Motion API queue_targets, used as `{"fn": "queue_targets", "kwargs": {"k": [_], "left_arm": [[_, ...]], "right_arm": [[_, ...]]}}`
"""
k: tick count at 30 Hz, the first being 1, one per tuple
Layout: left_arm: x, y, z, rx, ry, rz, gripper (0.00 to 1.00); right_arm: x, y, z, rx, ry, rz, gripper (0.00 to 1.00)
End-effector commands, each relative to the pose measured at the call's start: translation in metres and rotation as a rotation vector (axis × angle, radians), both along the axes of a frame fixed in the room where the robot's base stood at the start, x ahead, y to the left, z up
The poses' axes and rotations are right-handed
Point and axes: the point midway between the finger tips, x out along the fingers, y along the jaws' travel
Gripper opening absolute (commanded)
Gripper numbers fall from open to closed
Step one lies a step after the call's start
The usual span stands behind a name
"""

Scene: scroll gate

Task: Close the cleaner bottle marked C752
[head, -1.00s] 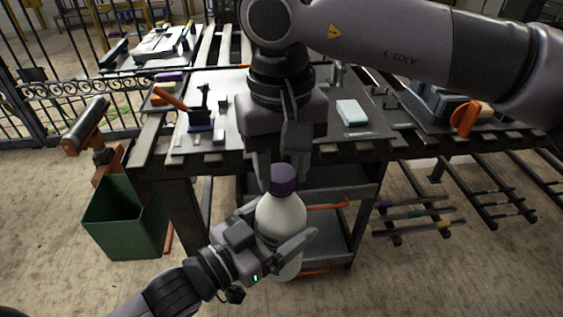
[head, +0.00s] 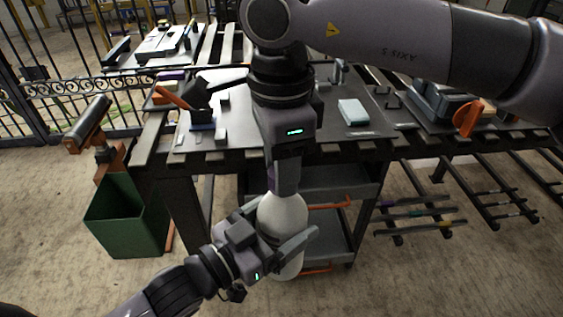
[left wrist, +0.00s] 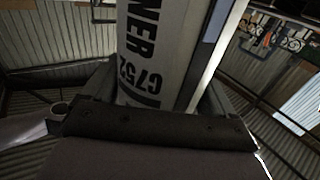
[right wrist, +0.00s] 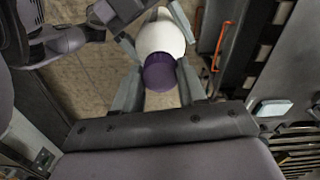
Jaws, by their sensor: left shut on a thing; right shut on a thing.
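The white cleaner bottle (head: 284,218) is held upright in front of the workbench in the head view. Its label with C752 (left wrist: 152,75) shows in the left wrist view. My left gripper (head: 279,243) is shut around the bottle's body. My right gripper (head: 285,188) points down from above and is shut on the purple cap at the bottle's top. The cap (right wrist: 160,72) sits on the bottle between the fingers in the right wrist view. In the head view the right gripper hides most of the cap. I cannot tell how tight the cap is.
A dark workbench (head: 240,130) stands behind the bottle, with a light blue block (head: 352,112) and tools on top. A green bin (head: 125,222) is at the left. Metal racks (head: 415,212) lie at the right. The floor in front is clear.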

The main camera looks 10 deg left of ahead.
Motion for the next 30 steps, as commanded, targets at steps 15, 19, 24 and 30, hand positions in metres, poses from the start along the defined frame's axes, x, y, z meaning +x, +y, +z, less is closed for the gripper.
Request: {"fn": "queue_targets", "kwargs": {"k": [15, 19, 24, 30], "left_arm": [[-0.0003, -0.0003, 0.0009, -0.001, -0.002, -0.001, 0.02], [-0.0003, -0.0004, 0.0009, -0.001, -0.002, -0.001, 0.02], [-0.0003, -0.0004, 0.0009, -0.001, -0.002, -0.001, 0.02], [-0.0004, -0.0005, 0.0009, -0.001, -0.002, -0.001, 0.02]], "right_arm": [[0.0025, 0.0, 0.0003, 0.002, -0.002, -0.835, 0.13], [0.003, -0.0001, 0.0002, 0.005, -0.002, -1.044, 0.13], [0.0033, -0.0006, -0.0002, 0.004, 0.0, -1.32, 0.13], [0.0038, -0.0014, -0.0001, 0.006, -0.002, -1.642, 0.13]]}}
